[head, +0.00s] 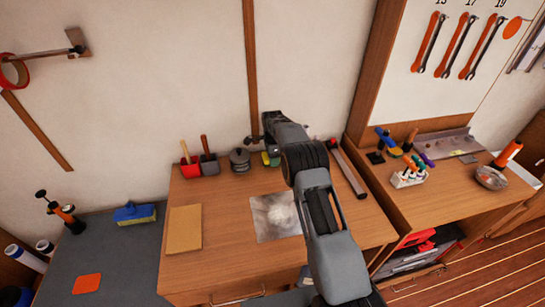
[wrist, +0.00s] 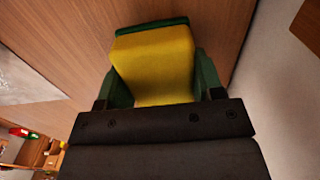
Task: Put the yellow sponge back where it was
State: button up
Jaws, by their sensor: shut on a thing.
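The yellow sponge (wrist: 153,65) with a dark green layer on its far side fills the middle of the wrist view. My gripper (wrist: 157,82) is shut on it, with one green finger on each side. In the head view my gripper (head: 268,146) is over the back of the wooden table (head: 225,265). A small yellow and green part of the sponge (head: 266,158) shows there beside my arm, which hides the rest. I cannot tell whether the sponge touches the table top.
A red scoop (head: 190,167), a grey scoop (head: 209,163) and grey stacked discs (head: 239,158) stand left of my gripper. A metal bar (head: 347,168) lies to the right. A grey sheet with pale powder (head: 265,225) and a tan board (head: 184,229) lie in front.

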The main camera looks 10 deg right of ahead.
jog(key=shift+f, duration=0.4)
jog(key=shift+f, duration=0.15)
jog(key=o, duration=0.9)
